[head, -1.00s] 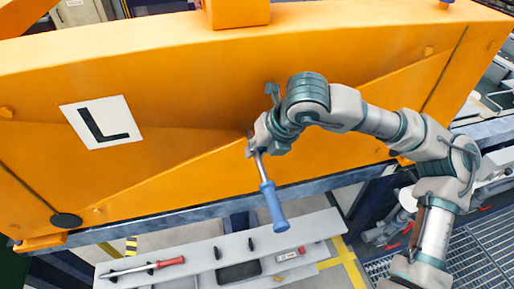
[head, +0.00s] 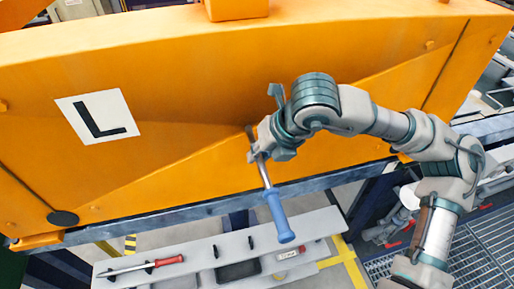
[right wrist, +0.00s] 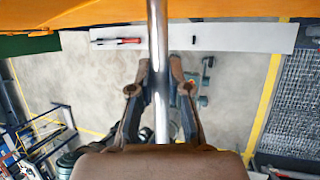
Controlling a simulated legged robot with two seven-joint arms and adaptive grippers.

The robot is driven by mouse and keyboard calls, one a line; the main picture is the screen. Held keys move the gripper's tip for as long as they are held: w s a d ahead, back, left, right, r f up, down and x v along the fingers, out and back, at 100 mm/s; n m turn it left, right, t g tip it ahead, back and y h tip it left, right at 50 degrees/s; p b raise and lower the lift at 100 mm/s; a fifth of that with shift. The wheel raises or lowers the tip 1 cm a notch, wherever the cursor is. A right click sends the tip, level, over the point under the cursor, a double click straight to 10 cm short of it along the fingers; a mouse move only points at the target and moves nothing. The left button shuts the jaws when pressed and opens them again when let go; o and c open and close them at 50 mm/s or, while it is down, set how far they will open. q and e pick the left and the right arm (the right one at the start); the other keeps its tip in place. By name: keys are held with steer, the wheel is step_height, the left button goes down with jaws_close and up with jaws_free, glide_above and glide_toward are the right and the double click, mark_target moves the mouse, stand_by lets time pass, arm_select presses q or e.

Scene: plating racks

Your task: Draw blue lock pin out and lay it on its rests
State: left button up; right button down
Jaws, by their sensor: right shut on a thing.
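The blue lock pin has a blue handle (head: 279,216) and a bare metal shaft (head: 262,172). It hangs tilted in front of the orange frame (head: 200,150), handle end low. My right gripper (head: 260,150) is shut on the shaft near its upper end; in the right wrist view the shaft (right wrist: 158,80) runs between the two fingers. Whether the upper tip is clear of the frame is hidden by the gripper. My left gripper is out of view.
A red-handled pin (head: 145,266) lies on the left part of the shelf. A dark tray (head: 238,271) and a small labelled box (head: 290,253) sit by the front. A steel rail (head: 200,213) runs between frame and shelf.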

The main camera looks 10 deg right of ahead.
mark_target(268, 180)
steer(key=shift+s+d+b, duration=0.1)
steer(key=shift+s+b, duration=0.35)
steer(key=shift+s, duration=0.15)
steer(key=shift+s+r+b, duration=0.1)
steer(key=shift+s+b, duration=0.95)
steer(key=shift+s, duration=1.65)
